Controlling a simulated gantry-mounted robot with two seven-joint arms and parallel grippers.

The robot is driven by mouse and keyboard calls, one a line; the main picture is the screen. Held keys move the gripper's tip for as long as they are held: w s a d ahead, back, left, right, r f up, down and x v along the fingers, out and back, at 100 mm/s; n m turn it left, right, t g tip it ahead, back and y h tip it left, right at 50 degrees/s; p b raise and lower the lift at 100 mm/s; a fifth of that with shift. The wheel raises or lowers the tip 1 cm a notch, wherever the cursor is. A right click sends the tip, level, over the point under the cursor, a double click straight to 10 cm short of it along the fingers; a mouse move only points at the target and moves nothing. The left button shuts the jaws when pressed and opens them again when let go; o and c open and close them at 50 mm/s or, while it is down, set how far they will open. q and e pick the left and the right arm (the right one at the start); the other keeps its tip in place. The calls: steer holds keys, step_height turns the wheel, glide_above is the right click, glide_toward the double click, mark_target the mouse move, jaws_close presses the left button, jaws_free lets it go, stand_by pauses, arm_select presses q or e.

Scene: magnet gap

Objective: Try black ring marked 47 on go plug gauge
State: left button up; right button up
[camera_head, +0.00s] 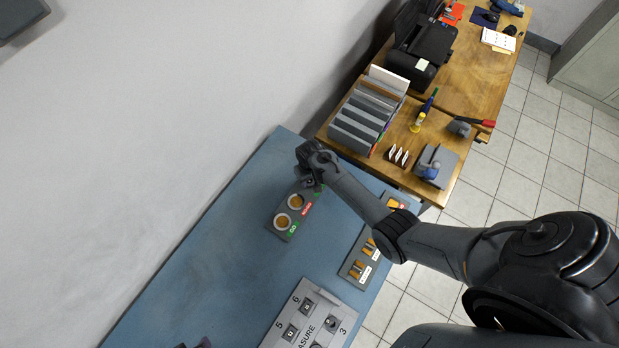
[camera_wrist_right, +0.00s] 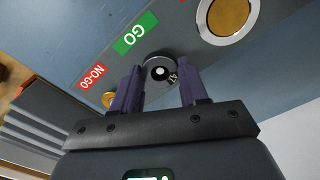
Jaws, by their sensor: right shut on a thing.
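The black ring (camera_wrist_right: 151,63) marked 47 sits between the purple fingers of my right gripper (camera_wrist_right: 160,95), which is shut on it. A small bright round spot shows in the ring's middle; I cannot tell whether the go plug is inside it. The ring is beside the green GO label (camera_wrist_right: 135,34). A brass plug (camera_wrist_right: 108,99) stands beside the red NO-GO label (camera_wrist_right: 92,77). In the head view my right gripper (camera_head: 309,181) is over the far end of the grey gauge block (camera_head: 273,228) and hides the plugs. A purple tip of my left gripper (camera_head: 203,343) shows at the bottom edge.
Two white-rimmed brass dishes (camera_head: 283,222) lie on the gauge block. Nearer the right edge of the blue table (camera_head: 222,245) is a tray with brass pegs (camera_head: 346,268). A grey MEASURE block (camera_head: 285,313) lies in front. A wooden desk (camera_head: 445,165) with file holders adjoins.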

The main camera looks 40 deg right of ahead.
stand_by(0.5)
steer(key=o, duration=1.2)
steer(key=shift+c, duration=0.2)
steer(key=c, duration=0.5)
steer(key=shift+c, duration=0.2)
step_height(320, 180, up, 2)
steer(key=shift+r+p, duration=0.15)
steer(key=shift+p, duration=1.1)
steer(key=shift+r+p, duration=1.1)
steer(key=shift+p, duration=0.1)
steer(key=o, duration=0.6)
steer(key=shift+c, duration=0.2)
